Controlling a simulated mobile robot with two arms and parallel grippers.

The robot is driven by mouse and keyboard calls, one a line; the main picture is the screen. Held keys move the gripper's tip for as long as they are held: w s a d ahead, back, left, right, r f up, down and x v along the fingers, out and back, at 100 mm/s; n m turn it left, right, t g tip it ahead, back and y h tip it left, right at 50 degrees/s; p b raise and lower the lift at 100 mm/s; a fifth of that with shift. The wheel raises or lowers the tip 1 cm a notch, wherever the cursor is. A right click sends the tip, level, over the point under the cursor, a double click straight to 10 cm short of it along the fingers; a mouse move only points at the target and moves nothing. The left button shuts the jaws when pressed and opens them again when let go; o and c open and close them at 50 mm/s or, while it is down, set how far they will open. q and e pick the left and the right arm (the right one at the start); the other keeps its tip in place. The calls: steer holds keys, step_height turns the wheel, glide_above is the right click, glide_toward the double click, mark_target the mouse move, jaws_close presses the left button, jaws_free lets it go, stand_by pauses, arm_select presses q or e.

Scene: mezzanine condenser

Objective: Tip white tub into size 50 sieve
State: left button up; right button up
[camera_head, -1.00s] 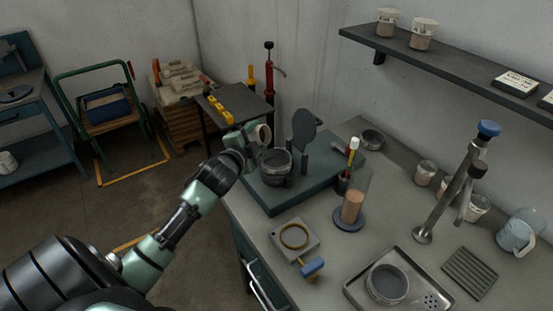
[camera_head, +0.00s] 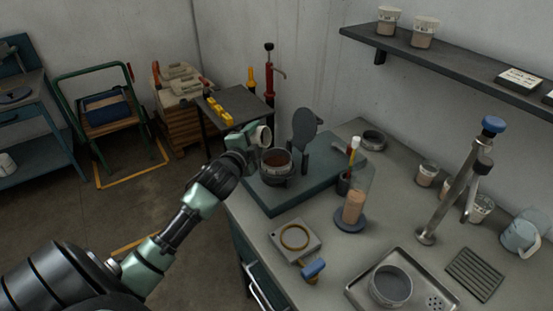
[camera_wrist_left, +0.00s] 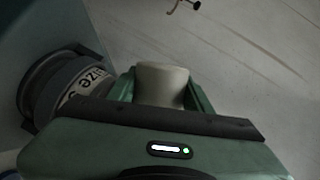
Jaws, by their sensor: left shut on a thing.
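My left gripper (camera_head: 252,138) is shut on the white tub (camera_head: 264,136) and holds it tipped on its side, above and just behind the sieve on the teal stand. The tub's mouth faces right. That sieve (camera_head: 276,170) is a dark round pan with reddish-brown material inside. In the left wrist view the tub (camera_wrist_left: 162,84) sits between the fingers of my gripper (camera_wrist_left: 160,95). The sieve (camera_wrist_left: 75,85) is at the left there, with "size" readable on its label; the number is not readable. My right gripper is out of view.
The teal stand (camera_head: 258,200) carries an upright dark round plate (camera_head: 304,125) right of the sieve. A cylinder of tan material (camera_head: 354,205), a square block with a ring (camera_head: 294,238) and a tray (camera_head: 436,287) with another sieve (camera_head: 390,286) are on the bench.

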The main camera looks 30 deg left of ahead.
mark_target(266, 130)
arm_select(q)
steer(key=shift+w+d+r+m+y+b, duration=0.1)
steer(key=shift+d+r+m+y+b, duration=0.2)
steer(key=shift+d+m+b, duration=0.45)
stand_by(0.7)
steer(key=shift+d+r+m+p, duration=0.2)
steer(key=shift+m+p, duration=0.1)
steer(key=shift+m, duration=0.25)
steer(key=shift+d+r+m+p, duration=0.1)
steer(key=shift+r+m+p, duration=0.15)
steer(key=shift+m, duration=0.25)
stand_by(0.8)
steer(key=shift+w+d+r+m+t+y+p, duration=0.15)
steer(key=shift+d+m+t+y, duration=0.1)
steer(key=shift+m, duration=0.3)
steer(key=shift+s+d+r+m+t+y+p, duration=0.15)
steer(key=shift+m+t, duration=0.1)
steer(key=shift+m, duration=0.3)
stand_by(1.0)
steer(key=shift+w+d+f+m+y+b, duration=0.1)
steer(key=shift+d+f+m+y+b, duration=0.15)
steer(key=shift+f+m+b, duration=0.4)
stand_by(0.6)
